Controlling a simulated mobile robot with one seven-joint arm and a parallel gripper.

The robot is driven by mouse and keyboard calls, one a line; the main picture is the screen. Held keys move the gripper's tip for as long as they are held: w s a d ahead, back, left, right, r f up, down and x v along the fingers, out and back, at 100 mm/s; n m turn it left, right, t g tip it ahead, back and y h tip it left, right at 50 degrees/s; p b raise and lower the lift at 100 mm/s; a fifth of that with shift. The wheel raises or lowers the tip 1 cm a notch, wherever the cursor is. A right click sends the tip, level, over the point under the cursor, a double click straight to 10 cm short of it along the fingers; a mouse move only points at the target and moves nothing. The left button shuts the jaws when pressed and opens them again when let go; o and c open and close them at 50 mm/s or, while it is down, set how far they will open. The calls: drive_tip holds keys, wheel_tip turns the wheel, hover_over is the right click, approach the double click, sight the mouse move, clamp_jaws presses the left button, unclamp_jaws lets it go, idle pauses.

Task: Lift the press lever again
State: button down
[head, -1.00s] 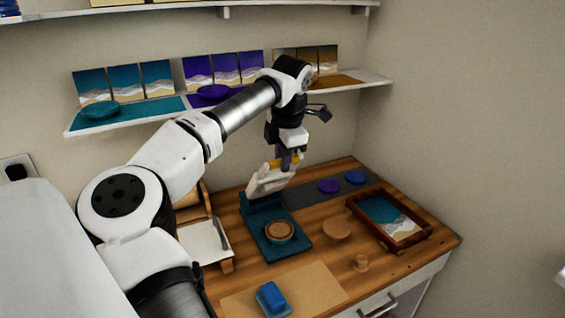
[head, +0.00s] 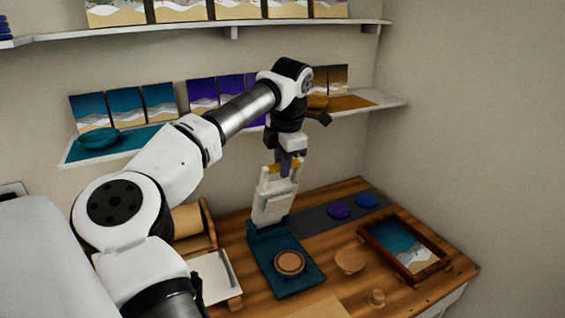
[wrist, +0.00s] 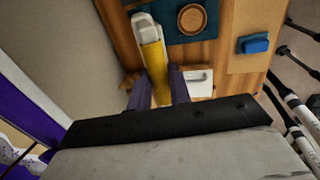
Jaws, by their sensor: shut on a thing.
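The press stands on the wooden table, with a teal base (head: 298,279) and a white body and lever arm (head: 273,199). Its lever ends in a yellow handle (wrist: 154,66), which points up toward my gripper (head: 287,163). In the wrist view, my gripper's purple fingers (wrist: 158,88) are shut on the yellow handle, one on each side. The lever stands raised, close to upright. A round wooden piece (head: 289,261) sits on the teal base, in front of the white body and clear of the lever; it also shows in the wrist view (wrist: 192,18).
A framed seascape tray (head: 425,268) lies at the table's right. Purple (head: 339,211) and blue (head: 366,201) discs lie on a dark strip behind. Wooden round pieces (head: 350,258) stand between press and tray. A shelf (head: 85,153) with pictures runs behind my arm.

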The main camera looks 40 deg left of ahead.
drive_tip(key=shift+s+a+f, duration=0.2)
drive_tip(key=shift+f, duration=0.2)
drive_tip(key=c, duration=1.6)
unclamp_jaws()
drive_tip(key=o, duration=0.3)
drive_tip(key=shift+w+a+f, duration=0.1)
drive_tip(key=shift+w+a, duration=0.1)
drive_tip(key=shift+a, duration=0.05)
drive_tip(key=shift+d+r, duration=0.25)
drive_tip(key=p+v, duration=0.5)
drive_tip(key=v, duration=0.2)
drive_tip(key=shift+r, duration=0.25)
